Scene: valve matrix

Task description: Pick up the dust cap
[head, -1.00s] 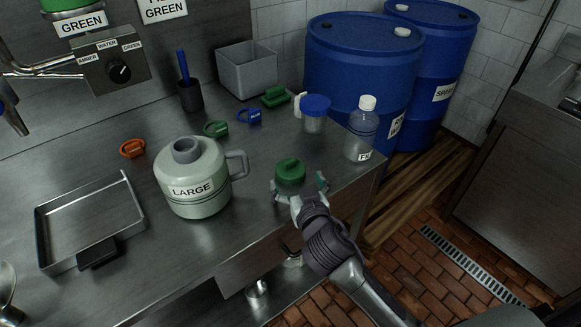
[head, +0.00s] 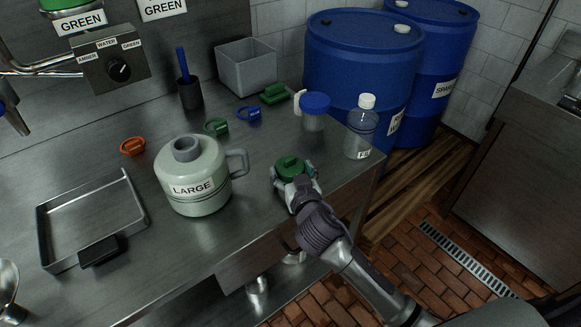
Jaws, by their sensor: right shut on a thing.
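The dust cap appears to be the round green cap (head: 288,167) near the front right of the steel counter. My right gripper (head: 294,175) comes in from the lower right, with its fingers shut around the sides of this cap. The cap looks level and at about counter height; whether it is clear of the surface cannot be told. The fingers hide its lower part. My left gripper is not in view.
A pale jug labelled LARGE (head: 192,188) stands just left of the gripper. A clear bottle (head: 361,133) and a blue-lidded jar (head: 314,113) stand to the right and behind. Coloured rings, orange (head: 133,146), green (head: 216,126) and blue (head: 249,113), lie farther back. A tray (head: 88,215) is left.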

